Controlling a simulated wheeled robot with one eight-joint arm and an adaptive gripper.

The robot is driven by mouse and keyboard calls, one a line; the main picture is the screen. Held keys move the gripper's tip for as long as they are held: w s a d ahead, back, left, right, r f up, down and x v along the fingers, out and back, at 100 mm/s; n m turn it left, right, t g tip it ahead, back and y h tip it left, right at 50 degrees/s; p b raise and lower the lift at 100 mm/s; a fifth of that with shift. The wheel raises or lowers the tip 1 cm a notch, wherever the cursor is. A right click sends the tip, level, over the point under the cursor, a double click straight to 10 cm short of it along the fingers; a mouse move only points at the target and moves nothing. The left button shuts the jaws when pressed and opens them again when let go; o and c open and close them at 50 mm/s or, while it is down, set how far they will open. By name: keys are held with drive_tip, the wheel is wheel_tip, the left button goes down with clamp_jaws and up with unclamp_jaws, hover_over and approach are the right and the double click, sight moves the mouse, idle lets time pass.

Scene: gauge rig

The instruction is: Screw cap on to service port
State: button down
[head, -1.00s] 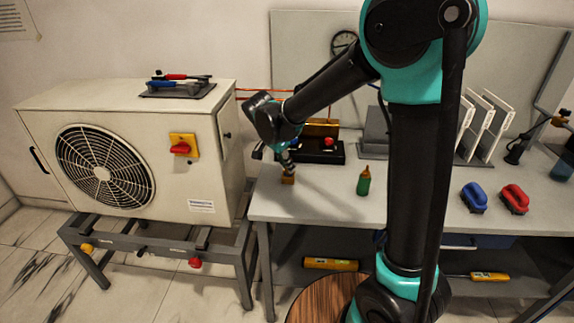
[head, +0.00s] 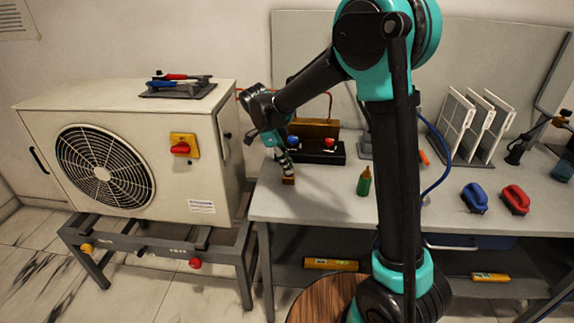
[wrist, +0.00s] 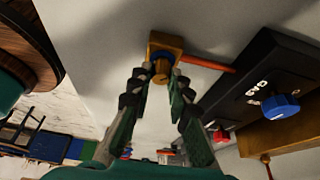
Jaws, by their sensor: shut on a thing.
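A small brass-coloured block (head: 288,180) stands on the bench near its left front corner. In the wrist view the block (wrist: 178,42) carries a blue ring (wrist: 160,56) and a short round brass piece (wrist: 161,72), which looks like the cap on a port. My gripper (head: 286,166) comes down on it at a tilt. In the wrist view my gripper (wrist: 157,78) has its two fingertips on either side of the round brass piece and is shut on it. Whether the cap's thread is engaged cannot be seen.
A black box with a blue knob (head: 293,140) and a red knob (head: 329,142) stands just behind. A green bottle (head: 364,182) stands to the right. The outdoor unit (head: 130,150) is at the left. Bare bench lies between block and bottle.

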drive_tip(key=shift+s+m+g, duration=0.35)
drive_tip(key=shift+m+g, duration=0.05)
drive_tip(key=shift+m, duration=0.4)
drive_tip(key=m+g, duration=0.1)
drive_tip(key=m, duration=0.2)
drive_tip(key=shift+d+m, duration=0.1)
drive_tip(key=shift+m, duration=0.2)
drive_tip(key=shift+m+g+y, duration=0.5)
drive_tip(key=shift+m+g, duration=0.1)
drive_tip(key=shift+m, duration=0.8)
drive_tip(key=c, duration=1.6)
unclamp_jaws()
drive_tip(key=shift+a, duration=0.25)
drive_tip(key=shift+w+d, duration=0.1)
